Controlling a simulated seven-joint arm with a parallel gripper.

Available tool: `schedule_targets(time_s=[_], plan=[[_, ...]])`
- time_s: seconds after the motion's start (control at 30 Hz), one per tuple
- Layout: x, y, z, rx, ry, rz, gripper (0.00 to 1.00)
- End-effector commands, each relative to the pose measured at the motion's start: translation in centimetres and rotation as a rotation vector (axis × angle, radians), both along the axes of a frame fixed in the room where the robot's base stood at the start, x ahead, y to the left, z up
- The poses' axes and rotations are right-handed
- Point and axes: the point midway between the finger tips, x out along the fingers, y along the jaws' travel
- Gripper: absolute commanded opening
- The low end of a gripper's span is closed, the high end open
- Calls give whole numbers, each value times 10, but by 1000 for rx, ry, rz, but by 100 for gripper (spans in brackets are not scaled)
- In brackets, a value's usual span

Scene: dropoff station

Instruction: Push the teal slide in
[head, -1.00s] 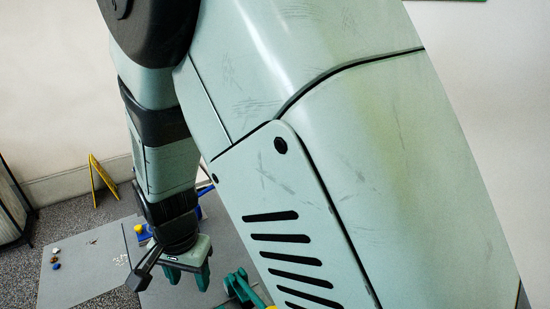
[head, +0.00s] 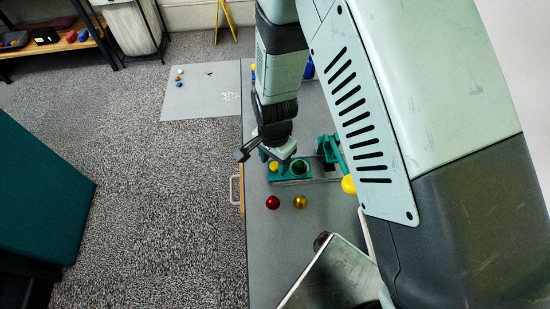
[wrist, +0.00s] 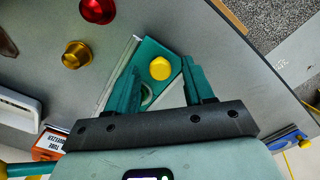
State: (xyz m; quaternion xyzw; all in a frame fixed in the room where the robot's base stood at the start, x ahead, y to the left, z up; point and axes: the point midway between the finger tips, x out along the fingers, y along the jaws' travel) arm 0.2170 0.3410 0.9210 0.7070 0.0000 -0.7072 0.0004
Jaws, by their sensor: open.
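The teal slide (head: 286,178) is a flat plate with a yellow knob (head: 273,166) near its left end and a round opening to the right of the knob. It lies along a silver rail on the grey table. My gripper (head: 278,161) is over the knob end of the slide. In the wrist view my gripper (wrist: 161,70) is open, with one teal finger on each side of the slide and its yellow knob (wrist: 160,68). Whether the fingers touch the slide I cannot tell. Part of the slide is hidden by my gripper.
A teal lever clamp (head: 330,148) with a yellow ball (head: 348,185) stands right of the slide. A metal-edged box (head: 335,275) is nearer. The table's left edge is close by.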

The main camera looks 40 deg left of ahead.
Motion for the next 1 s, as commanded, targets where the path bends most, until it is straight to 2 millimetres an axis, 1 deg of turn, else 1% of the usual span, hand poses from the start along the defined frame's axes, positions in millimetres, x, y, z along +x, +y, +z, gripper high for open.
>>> schedule_targets(time_s=[0.1,0.33,0.67,0.7,0.9,1.0], plan=[[0,0,-4,1,0,0,52],[0,0,-4,1,0,0,52],[0,0,-4,1,0,0,2],[0,0,-4,1,0,0,0],[1,0,-4,0,0,-1,0],[7,-6,-4,0,0,-5,0]])
